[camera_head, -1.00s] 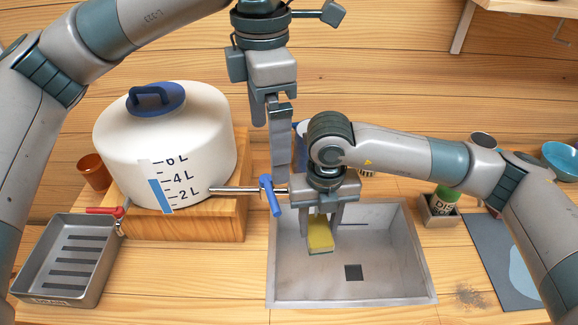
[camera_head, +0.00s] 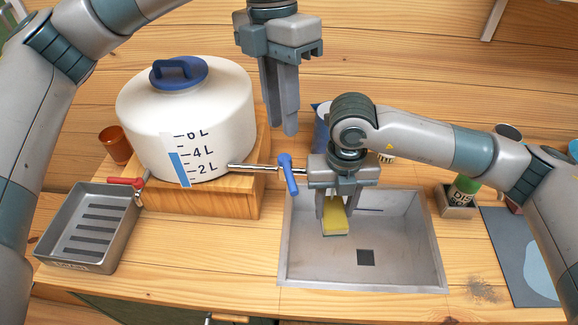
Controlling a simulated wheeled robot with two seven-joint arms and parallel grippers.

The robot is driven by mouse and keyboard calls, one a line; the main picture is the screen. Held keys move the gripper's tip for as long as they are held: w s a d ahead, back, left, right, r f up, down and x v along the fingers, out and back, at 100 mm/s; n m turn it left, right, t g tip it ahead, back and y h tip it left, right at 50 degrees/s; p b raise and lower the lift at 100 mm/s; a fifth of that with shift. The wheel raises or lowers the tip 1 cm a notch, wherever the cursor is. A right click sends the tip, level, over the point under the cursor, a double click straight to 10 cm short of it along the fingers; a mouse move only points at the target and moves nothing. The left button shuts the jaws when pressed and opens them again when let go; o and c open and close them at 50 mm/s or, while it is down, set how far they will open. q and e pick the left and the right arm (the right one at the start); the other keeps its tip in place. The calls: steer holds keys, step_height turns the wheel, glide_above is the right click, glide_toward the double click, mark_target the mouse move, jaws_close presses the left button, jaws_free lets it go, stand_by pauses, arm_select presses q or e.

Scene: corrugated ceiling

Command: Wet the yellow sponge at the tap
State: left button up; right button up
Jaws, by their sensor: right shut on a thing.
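The yellow sponge (camera_head: 334,219) is held between the fingers of my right gripper (camera_head: 338,208), above the grey sink (camera_head: 411,273). A green layer shows along its lower edge. The white water tank (camera_head: 186,113) has a thin metal tap spout (camera_head: 252,168) with a blue lever (camera_head: 288,175). No water stream is visible. My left gripper (camera_head: 283,130) hangs empty above and behind the lever, clear of it. Its fingers look close together from this angle, and I cannot tell whether a gap remains.
The tank stands on a wooden block (camera_head: 228,203). A metal tray (camera_head: 93,222) lies left with a red-handled tool (camera_head: 125,181) near it. A brown cup (camera_head: 115,143) is behind. A green bottle (camera_head: 463,190) in a holder and a grey mat (camera_head: 518,262) are right of the sink.

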mark_target(290, 178)
arm_select(q)
steer(key=a+n+h, duration=0.1)
steer(key=n, duration=0.3)
steer(key=w+n+g, duration=0.1)
steer(key=n, duration=0.3)
steer(key=w+a+n+g+h, duration=0.1)
steer(key=n, duration=0.2)
steer(key=shift+w+a+f+n+h, duration=0.2)
steer(key=shift+w+a+n+h, duration=0.1)
steer(key=shift+n, duration=0.1)
steer(key=shift+s+f, duration=0.1)
steer(key=x, duration=1.1)
steer(key=shift+s+d+f, duration=0.1)
steer(key=shift+s+f, duration=0.1)
steer(key=shift+f, duration=0.15)
jaws_close()
